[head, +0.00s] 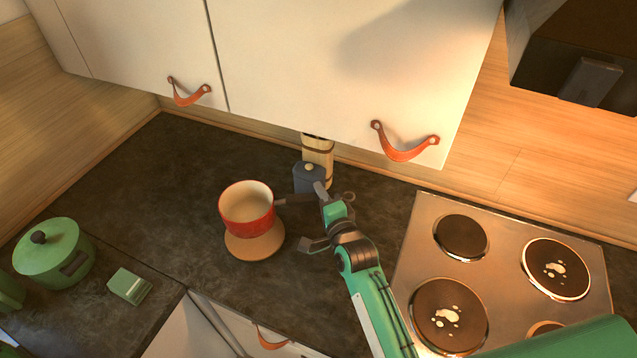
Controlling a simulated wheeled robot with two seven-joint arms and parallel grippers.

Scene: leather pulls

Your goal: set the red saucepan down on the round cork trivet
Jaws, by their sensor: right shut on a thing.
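The red saucepan (249,227) with a cream inside is upright in the middle of the counter. Its dark handle (295,200) points right to my right gripper (322,215), which is shut on it. The round cork trivet (256,249) lies on the dark counter under the pan. The pan covers its back part, and its front and right edge show. The pan looks to be over the trivet, set toward the trivet's back; whether its base touches the cork I cannot tell. My left gripper is out of view.
A grey-blue lidded jar (306,178) and a wooden block (318,152) stand close behind the handle. A steel hob (408,262) is at right, with white marks on two plates. A green pot (52,262) and a small green block (130,286) are at left. Cabinets overhang the back.

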